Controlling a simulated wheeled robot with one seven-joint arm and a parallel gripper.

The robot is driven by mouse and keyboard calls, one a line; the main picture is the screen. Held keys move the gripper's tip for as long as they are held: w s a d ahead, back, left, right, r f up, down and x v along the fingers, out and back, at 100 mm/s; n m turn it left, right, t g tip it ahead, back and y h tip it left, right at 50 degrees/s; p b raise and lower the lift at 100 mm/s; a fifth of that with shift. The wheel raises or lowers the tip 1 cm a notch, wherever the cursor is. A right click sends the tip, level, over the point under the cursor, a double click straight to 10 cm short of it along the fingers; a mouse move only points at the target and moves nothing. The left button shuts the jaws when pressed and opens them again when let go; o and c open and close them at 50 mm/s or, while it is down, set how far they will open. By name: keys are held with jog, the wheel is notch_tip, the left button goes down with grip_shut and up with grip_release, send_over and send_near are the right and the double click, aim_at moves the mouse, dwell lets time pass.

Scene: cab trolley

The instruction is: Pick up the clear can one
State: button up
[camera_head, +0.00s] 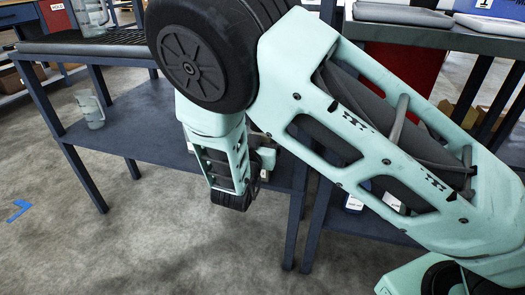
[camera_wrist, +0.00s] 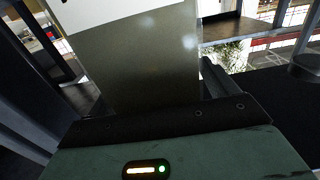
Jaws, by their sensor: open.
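Two pale grey-green, can-like containers with handles show at the left in the head view. One container (camera_head: 90,108) stands on the lower shelf near its left end. Another container (camera_head: 90,16) stands on the upper rack and is cut by the top edge. I cannot tell which is the clear can. My gripper (camera_head: 234,200) hangs low in front of the shelf, well to the right of both; its fingertips are hard to make out. In the wrist view, a large grey-olive surface with a white upper part (camera_wrist: 135,60) stands close beyond my gripper's dark bar; I cannot tell what it is.
The dark lower shelf (camera_head: 150,120) is mostly bare between the left container and my arm. Dark table legs (camera_head: 85,180) stand along its front. A second dark table (camera_head: 440,38) with flat grey items is at right.

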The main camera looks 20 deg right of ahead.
jog(key=shift+w+r, duration=0.1)
jog(key=c, duration=1.5)
jog(key=shift+o, duration=0.2)
jog(key=shift+r, duration=0.2)
jog(key=shift+r+p, duration=0.15)
jog(key=shift+p, duration=0.35)
jog(key=p+v, duration=0.5)
jog(key=v, duration=1.3)
jog(key=shift+r+p, duration=0.25)
jog(key=shift+p, duration=0.1)
